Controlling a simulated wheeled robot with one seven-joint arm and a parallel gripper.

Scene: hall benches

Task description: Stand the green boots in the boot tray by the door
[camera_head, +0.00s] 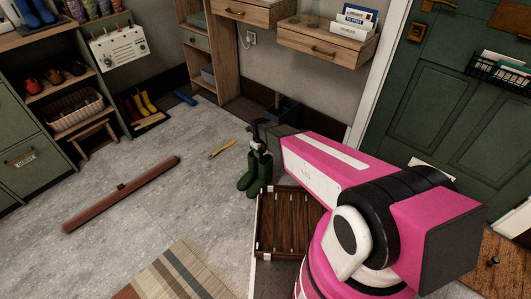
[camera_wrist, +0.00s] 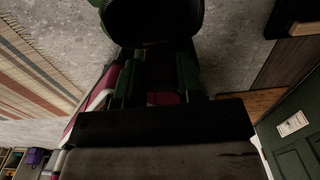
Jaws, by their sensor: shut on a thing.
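The green boots (camera_head: 255,178) hang upright as a pair in the head view, toes toward the lower left. My gripper (camera_head: 262,147) is shut on them near the top of the shafts. In the wrist view, a dark boot opening (camera_wrist: 155,22) with a green edge shows between and beyond my gripper's fingers (camera_wrist: 155,62). A dark grey flat surface with a pale rim (camera_head: 255,235) lies just below and right of the boots and may be the boot tray. My arm hides its right side. I cannot tell whether the soles touch anything.
A brown slatted crate (camera_head: 287,250) sits on that grey surface. The green door (camera_head: 455,110) is at right. A dark bin (camera_head: 290,112) stands behind my gripper. A yellow tool (camera_head: 222,148), a long brown bar (camera_head: 120,195) and a striped rug (camera_head: 175,275) lie on the floor.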

